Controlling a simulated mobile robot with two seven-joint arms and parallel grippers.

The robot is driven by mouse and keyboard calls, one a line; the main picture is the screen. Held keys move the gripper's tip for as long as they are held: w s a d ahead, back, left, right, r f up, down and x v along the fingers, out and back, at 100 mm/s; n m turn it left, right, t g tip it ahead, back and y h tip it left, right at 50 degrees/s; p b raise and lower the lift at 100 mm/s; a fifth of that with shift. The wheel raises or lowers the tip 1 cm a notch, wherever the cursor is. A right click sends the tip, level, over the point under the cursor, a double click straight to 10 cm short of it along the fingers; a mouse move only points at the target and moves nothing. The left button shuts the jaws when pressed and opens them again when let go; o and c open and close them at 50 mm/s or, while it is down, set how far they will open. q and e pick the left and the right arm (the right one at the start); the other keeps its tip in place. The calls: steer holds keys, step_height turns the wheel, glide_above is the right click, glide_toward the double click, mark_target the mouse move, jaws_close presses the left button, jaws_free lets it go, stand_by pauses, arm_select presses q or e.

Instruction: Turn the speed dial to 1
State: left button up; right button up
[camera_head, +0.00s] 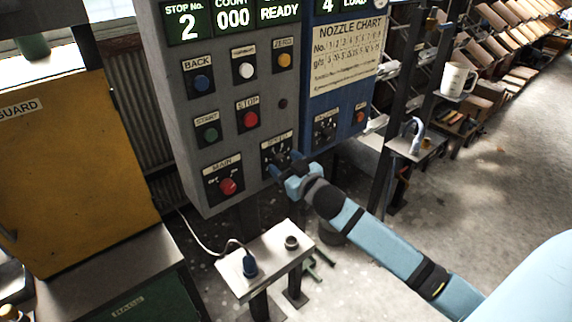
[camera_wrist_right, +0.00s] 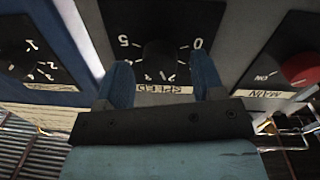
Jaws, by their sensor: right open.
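The speed dial (camera_head: 272,150) is a black knob on a black plate, low on the grey panel. In the right wrist view the dial (camera_wrist_right: 162,52) appears upside down, with its SPEED label below and a scale running from 0 to 5. My right gripper (camera_head: 284,167) is at the dial's plate. Its blue fingers (camera_wrist_right: 162,78) are open, one on each side of the knob. I cannot tell whether they touch it. My left gripper is not in view.
The red MAIN knob (camera_head: 228,186) sits left of the speed dial. Another dial (camera_head: 325,130) is on the blue panel to the right. STOP (camera_head: 250,119) and START (camera_head: 209,134) buttons are above. A small white table (camera_head: 265,262) stands below the panel.

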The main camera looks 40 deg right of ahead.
steer(key=c, duration=0.9)
steer(key=shift+n+p, duration=0.4)
steer(key=shift+n, duration=0.3)
steer(key=n+p, duration=0.1)
steer(key=n, duration=0.2)
steer(key=shift+n+p, duration=0.5)
steer(key=shift+n, duration=1.7)
steer(key=shift+f, duration=0.1)
